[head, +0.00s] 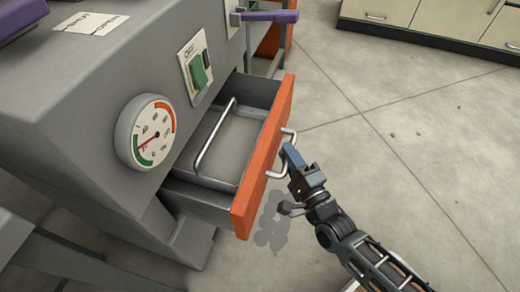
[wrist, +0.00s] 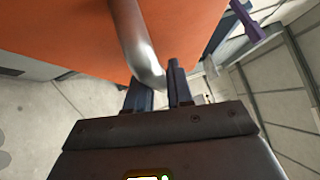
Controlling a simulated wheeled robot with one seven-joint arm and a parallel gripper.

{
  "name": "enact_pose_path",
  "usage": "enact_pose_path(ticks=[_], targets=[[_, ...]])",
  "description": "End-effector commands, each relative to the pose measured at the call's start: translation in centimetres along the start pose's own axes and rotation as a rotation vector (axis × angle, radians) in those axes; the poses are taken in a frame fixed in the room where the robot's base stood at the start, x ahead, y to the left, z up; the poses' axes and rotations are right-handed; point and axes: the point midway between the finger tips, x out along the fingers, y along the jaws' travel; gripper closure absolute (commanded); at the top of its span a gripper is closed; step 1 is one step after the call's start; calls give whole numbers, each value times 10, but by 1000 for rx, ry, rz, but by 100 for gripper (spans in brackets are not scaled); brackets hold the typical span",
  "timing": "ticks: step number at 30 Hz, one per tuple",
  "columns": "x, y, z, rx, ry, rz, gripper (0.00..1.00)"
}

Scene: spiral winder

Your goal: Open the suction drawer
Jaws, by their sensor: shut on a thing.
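The suction drawer (head: 262,160) has an orange front and stands pulled out from the grey machine. A grey tray-like insert (head: 225,148) with a metal bar handle lies inside it. The drawer's metal handle (head: 288,152) is on the orange front. My gripper (head: 287,150) is at this handle and shut on it. In the wrist view the silver handle (wrist: 138,45) comes down to the two fingers of my gripper (wrist: 160,88), with the orange drawer front (wrist: 75,35) behind. The exact contact is partly hidden by the fingers.
A round gauge (head: 146,132) and a green switch (head: 197,74) are on the machine's face beside the drawer. A purple lever (head: 270,16) is above its far end. Cabinets (head: 440,20) stand at the back. The floor to the right (head: 430,130) is clear.

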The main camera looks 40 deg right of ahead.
Motion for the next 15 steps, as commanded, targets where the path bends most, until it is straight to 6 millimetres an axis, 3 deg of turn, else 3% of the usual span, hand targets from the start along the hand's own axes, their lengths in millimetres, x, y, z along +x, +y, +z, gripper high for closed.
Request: enact_pose_path(ticks=[6, 15], targets=[[-42, -9, -40, -2, -2, 5, 100], [-79, -21, -78, -1, -1, 4, 100]])
